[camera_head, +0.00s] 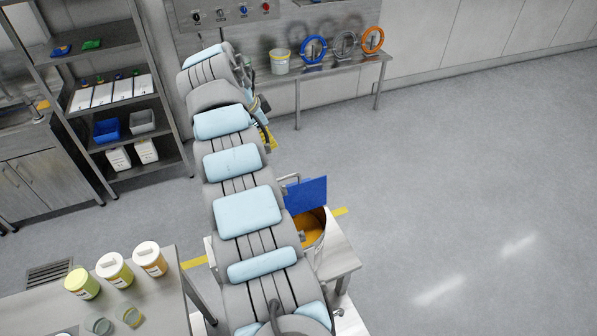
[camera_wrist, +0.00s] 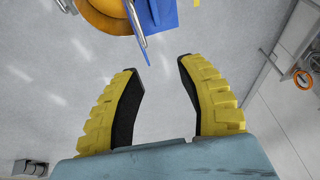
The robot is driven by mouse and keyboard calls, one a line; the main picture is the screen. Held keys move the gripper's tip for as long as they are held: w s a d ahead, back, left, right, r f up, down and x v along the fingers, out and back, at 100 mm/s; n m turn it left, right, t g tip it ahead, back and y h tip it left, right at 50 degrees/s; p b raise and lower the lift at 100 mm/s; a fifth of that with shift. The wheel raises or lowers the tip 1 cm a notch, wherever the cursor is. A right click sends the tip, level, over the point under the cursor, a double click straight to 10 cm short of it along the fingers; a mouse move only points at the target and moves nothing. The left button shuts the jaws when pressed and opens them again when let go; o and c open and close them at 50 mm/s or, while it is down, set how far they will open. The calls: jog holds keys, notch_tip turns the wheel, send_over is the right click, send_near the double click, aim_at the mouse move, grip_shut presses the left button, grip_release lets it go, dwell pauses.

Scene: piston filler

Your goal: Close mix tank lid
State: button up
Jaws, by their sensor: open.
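The mix tank (camera_head: 322,245) is a metal vessel with orange contents, partly hidden behind my arm. Its blue lid (camera_head: 307,195) stands raised, with a metal bar at its left side. In the wrist view the blue lid (camera_wrist: 164,16) and a metal bar (camera_wrist: 135,22) show at the top edge, beside the round orange opening (camera_wrist: 112,17). My gripper (camera_wrist: 158,66) is open and empty, its yellow fingers apart from the lid. In the head view only a bit of yellow finger (camera_head: 268,138) shows beside my arm.
A bench (camera_head: 345,262) stands beside the tank. A table (camera_head: 160,290) with several jars is at lower left. Shelves (camera_head: 125,100) stand at upper left. A wall bench (camera_head: 340,67) holds a bucket and coloured rings. Open floor (camera_head: 450,180) lies to the right.

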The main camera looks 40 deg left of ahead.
jog(key=s+d+r+h, duration=0.1)
jog(key=r, duration=0.1)
jog(key=p, duration=0.4)
send_near(292, 175)
jog(key=shift+m, duration=0.3)
jog(key=x, duration=0.6)
jog(key=shift+w+f, duration=0.25)
jog(key=shift+w, duration=0.1)
jog(key=shift+x, duration=1.25)
grip_shut()
